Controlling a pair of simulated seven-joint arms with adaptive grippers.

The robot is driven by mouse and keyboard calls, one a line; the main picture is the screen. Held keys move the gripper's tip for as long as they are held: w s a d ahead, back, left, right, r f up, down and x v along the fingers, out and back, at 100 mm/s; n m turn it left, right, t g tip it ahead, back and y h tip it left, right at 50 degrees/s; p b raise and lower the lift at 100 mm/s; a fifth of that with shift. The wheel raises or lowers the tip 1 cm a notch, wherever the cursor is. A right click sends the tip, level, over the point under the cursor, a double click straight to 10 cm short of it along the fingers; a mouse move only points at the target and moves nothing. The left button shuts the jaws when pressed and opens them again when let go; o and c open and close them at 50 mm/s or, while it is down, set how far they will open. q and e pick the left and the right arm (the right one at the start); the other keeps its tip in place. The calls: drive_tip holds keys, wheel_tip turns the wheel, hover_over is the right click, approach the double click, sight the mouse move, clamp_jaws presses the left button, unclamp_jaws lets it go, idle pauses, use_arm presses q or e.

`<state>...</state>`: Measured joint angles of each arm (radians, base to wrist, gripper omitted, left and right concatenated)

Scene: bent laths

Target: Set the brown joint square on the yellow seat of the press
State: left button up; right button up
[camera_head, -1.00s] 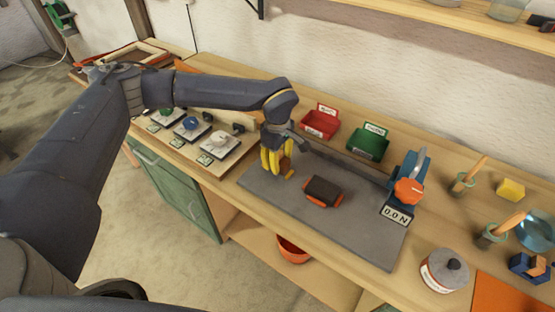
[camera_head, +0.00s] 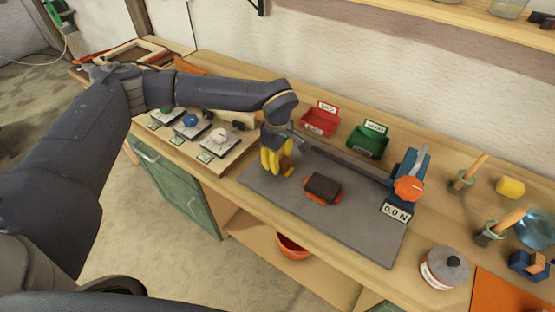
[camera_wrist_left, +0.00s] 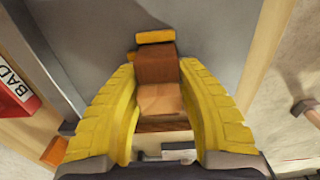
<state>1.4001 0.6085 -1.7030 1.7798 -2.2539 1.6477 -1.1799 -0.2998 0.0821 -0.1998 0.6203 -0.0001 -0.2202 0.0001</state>
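The brown joint (camera_wrist_left: 157,68) is a blocky piece with a paler end face, between the yellow fingers of my left gripper (camera_wrist_left: 158,80) in the left wrist view. The fingers appear to press on both its sides. In the head view my left gripper (camera_head: 275,162) points down at the left end of the grey mat, and the joint (camera_head: 287,162) shows partly behind the fingers. A small yellow block, apparently the seat (camera_wrist_left: 155,37), lies just beyond the joint; contact between them is unclear. The press (camera_head: 410,178) is blue with an orange knob and reads 0.0 N. My right gripper is not seen.
A dark block with orange ends (camera_head: 322,187) lies mid-mat (camera_head: 365,229). A red bin (camera_head: 320,121) and a green bin (camera_head: 367,142) stand behind the press's long bar. A lidded tin (camera_head: 443,268) stands front right. The mat's front right is clear.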

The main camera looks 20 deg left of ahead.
use_arm(q)
drive_tip(key=o, duration=0.4)
drive_tip(key=shift+o, duration=0.2)
